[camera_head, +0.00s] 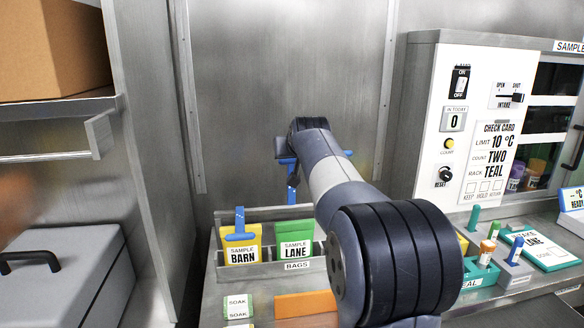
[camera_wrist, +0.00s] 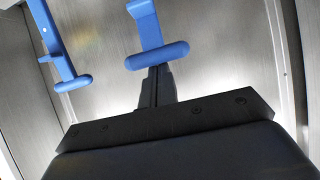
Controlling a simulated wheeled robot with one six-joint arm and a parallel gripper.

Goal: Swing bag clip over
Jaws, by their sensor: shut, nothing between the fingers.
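Two blue clip-like pieces show in the wrist view: one at the left (camera_wrist: 58,48) and one in the centre (camera_wrist: 157,55). My gripper (camera_wrist: 155,80) is shut with nothing in it, its fingers just below the centre piece's crossbar; I cannot tell whether they touch. A blue clip (camera_head: 240,226) sits on the yellow SAMPLE BARN bag (camera_head: 241,254). The green SAMPLE LANE bag (camera_head: 294,238) beside it shows no clip.
The bags stand in a grey BAGS holder (camera_head: 262,272). A panel with switches (camera_head: 468,130) and a teal rack with coloured tubes (camera_head: 482,272) stand to the right. A grey case (camera_head: 60,270) and shelf with a cardboard box (camera_head: 50,50) are at left.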

